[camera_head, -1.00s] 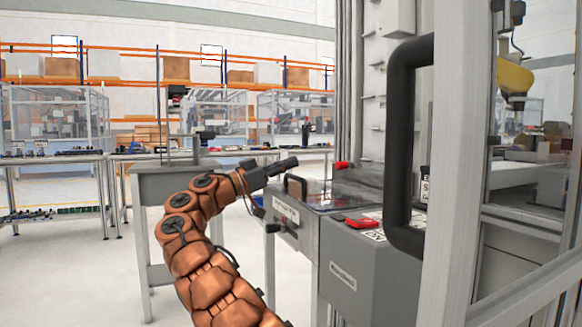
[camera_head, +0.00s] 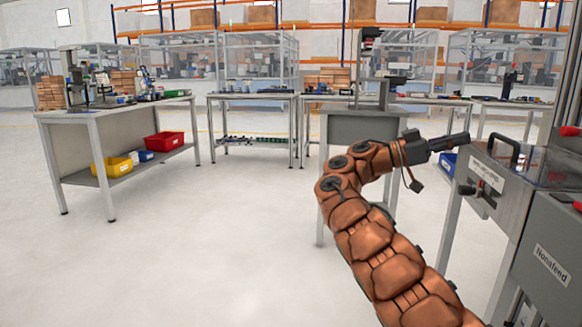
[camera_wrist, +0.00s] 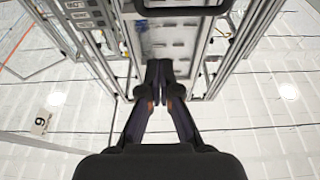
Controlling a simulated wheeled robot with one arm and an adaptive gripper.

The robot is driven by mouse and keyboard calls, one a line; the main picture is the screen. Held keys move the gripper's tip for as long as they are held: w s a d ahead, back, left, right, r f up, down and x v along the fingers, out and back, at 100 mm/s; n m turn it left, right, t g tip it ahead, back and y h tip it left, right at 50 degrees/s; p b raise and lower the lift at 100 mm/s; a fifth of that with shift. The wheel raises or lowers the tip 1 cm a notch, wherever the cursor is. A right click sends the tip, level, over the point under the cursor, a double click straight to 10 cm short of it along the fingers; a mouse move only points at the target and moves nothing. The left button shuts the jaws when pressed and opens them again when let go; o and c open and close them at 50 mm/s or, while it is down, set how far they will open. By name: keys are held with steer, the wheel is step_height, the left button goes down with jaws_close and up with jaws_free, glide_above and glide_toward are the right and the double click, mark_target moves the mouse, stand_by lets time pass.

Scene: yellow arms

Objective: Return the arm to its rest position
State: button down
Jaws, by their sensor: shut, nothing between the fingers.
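My gripper (camera_head: 452,142) is at the end of my orange-brown segmented arm, in the right half of the head view. It points right, toward the grey machine (camera_head: 553,262), and appears just above or in front of its left end. The wrist view shows its two dark fingers (camera_wrist: 160,78) together at the tips with nothing between them. My arm rises from the lower right and bends toward the right at the top.
A workbench (camera_head: 75,112) with red (camera_head: 164,143) and yellow bins (camera_head: 112,167) on its lower shelf stands at left. A grey table (camera_head: 350,125) stands behind my arm. The floor at left and centre is clear. Framework fills the top of the wrist view.

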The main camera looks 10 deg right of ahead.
steer(key=s+d+r+n+t+y+p, duration=0.1)
steer(key=s+r+n+y+p, duration=0.3)
steer(key=s+p, duration=0.5)
steer(key=s+d+r+n+t+y+p, duration=0.1)
steer(key=s+r+n+y+p, duration=0.2)
steer(key=s+r+n+p, duration=0.45)
steer(key=s+a+f+n+t+y+p, duration=0.1)
steer(key=s+a+f+n+y+p, duration=0.2)
steer(key=s+a+p, duration=0.4)
steer(key=s+a+f+n+t+y+p, duration=0.1)
steer(key=s+a+f+n+y+p, duration=0.2)
steer(key=s+a+p, duration=0.5)
steer(key=s+a+f+n+t+y+p, duration=0.1)
steer(key=s+a+n+y+p, duration=0.3)
steer(key=a, duration=1.2)
steer(key=s+f+y+p, duration=0.1)
steer(key=s+y+p, duration=0.2)
steer(key=shift+s+f+t, duration=0.2)
steer(key=shift+f+t, duration=0.1)
steer(key=shift+f, duration=0.1)
steer(key=shift+n, duration=0.25)
